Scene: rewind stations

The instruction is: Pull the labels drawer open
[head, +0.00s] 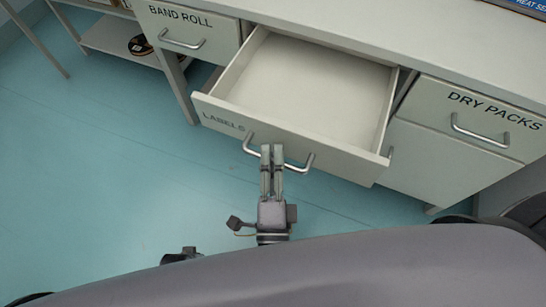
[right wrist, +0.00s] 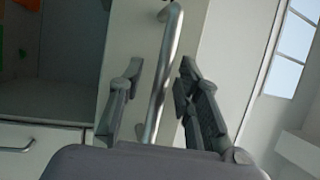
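The labels drawer (head: 225,118) is pulled well out of the cabinet in the head view, and its inside looks empty. Its front carries the word LABELS and a curved metal handle (head: 299,166). My right gripper (head: 272,152) is at the middle of this handle. In the right wrist view the handle (right wrist: 164,75) runs between the two spread fingers of my right gripper (right wrist: 158,90). Gaps show on both sides of the bar, so the fingers are open around it. My left gripper cannot be made out in the head view.
The band roll drawer (head: 183,30) at left and the dry packs drawer (head: 470,118) at right are shut. A pale worktop (head: 400,25) lies above them. A low shelf (head: 110,42) stands at upper left. The blue floor before the cabinet is clear.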

